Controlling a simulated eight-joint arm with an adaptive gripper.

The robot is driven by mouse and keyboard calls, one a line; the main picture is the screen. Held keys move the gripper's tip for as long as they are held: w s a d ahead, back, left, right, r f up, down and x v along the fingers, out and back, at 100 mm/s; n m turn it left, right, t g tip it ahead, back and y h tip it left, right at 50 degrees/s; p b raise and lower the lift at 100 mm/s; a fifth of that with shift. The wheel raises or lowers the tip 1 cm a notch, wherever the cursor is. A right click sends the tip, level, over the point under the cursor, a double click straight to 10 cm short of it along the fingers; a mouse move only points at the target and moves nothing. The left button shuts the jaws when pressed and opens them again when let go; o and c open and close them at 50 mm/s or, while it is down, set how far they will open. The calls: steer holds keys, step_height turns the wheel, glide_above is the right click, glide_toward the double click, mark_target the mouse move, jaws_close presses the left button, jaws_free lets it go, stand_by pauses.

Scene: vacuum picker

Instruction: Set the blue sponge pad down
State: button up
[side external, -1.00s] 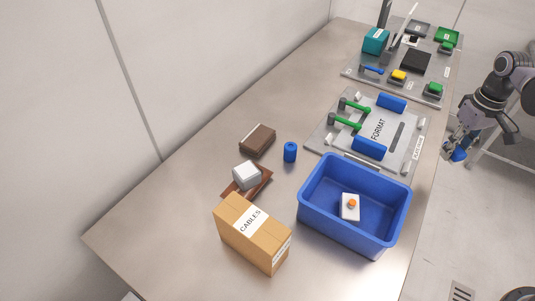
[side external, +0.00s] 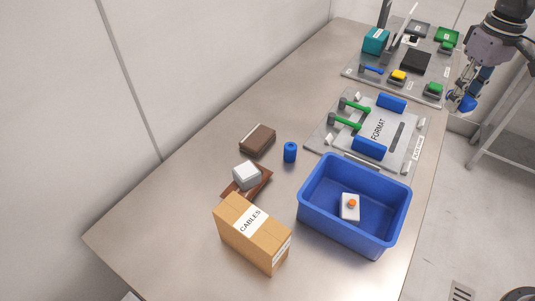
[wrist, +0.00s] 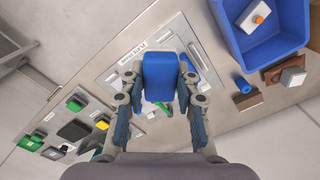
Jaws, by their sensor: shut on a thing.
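The blue sponge pad (wrist: 161,77) is between the fingers of my gripper (wrist: 160,92) in the wrist view, with the fingers shut on its two sides. In the side external view the pad (side external: 467,103) shows small and partly hidden, at the tips of my gripper (side external: 468,94). There my gripper is at the upper right, by the table's right edge. The pad's height above the surfaces is hard to tell.
A blue bin (side external: 320,208) holds a white box with an orange knob (side external: 350,206). A CABLES carton (side external: 253,235) stands in front.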

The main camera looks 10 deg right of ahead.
steer(key=a+n, duration=0.3)
steer(key=a, duration=1)
steer(key=n, duration=0.5)
glide_above(306, 258)
step_height(306, 258, down, 4)
step_height(306, 258, down, 19)
steer(key=shift+f, duration=0.1)
steer(key=shift+w, duration=0.1)
steer(key=o, duration=0.9)
steer(key=shift+f, duration=0.1)
